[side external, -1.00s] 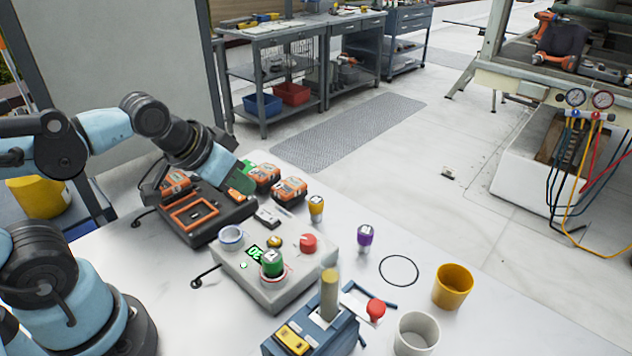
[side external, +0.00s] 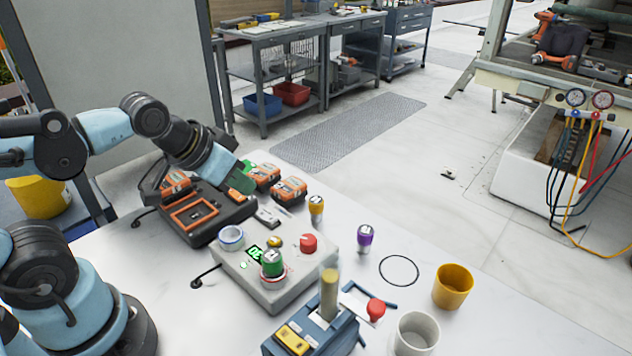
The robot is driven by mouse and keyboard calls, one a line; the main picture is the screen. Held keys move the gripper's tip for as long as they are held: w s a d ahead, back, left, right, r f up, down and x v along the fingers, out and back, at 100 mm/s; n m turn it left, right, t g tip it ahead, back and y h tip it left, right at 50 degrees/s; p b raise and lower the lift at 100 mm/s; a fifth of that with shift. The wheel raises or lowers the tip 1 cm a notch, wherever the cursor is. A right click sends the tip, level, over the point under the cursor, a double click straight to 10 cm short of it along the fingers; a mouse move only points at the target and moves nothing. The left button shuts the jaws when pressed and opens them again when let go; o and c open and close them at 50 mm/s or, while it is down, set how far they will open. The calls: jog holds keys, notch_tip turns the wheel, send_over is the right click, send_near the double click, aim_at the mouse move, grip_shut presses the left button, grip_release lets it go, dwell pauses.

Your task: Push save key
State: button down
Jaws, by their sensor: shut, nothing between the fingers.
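My gripper (side external: 241,181) is shut and empty. It points down and to the right at the right edge of the black charger, next to the orange battery packs. Its fingertips are small and partly unclear. The grey control box (side external: 290,290) lies in front of it, apart from it. The box carries a small yellow button (side external: 274,241), a red knob (side external: 308,243), a green lit display (side external: 255,253) and a green cylinder (side external: 272,262) standing in a red ring. No save label is readable, so I cannot tell which control is the save key.
The black charger (side external: 230,213) and battery packs (side external: 290,190) crowd the gripper. A blue fixture (side external: 340,335) with a yellow block, a yellow cup (side external: 453,286), a white cup (side external: 416,332) and a black ring (side external: 399,258) stand to the right. Some bare table lies around the ring.

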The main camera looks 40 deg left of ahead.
jog(key=r+m+t+y, duration=0.1)
jog(key=r+m+t, duration=0.1)
jog(key=m, duration=0.6)
send_over(272, 243)
jog(key=shift+f, duration=0.1)
jog(key=shift+f, duration=4.35)
jog(key=shift+f, duration=0.1)
jog(key=shift+f, duration=0.35)
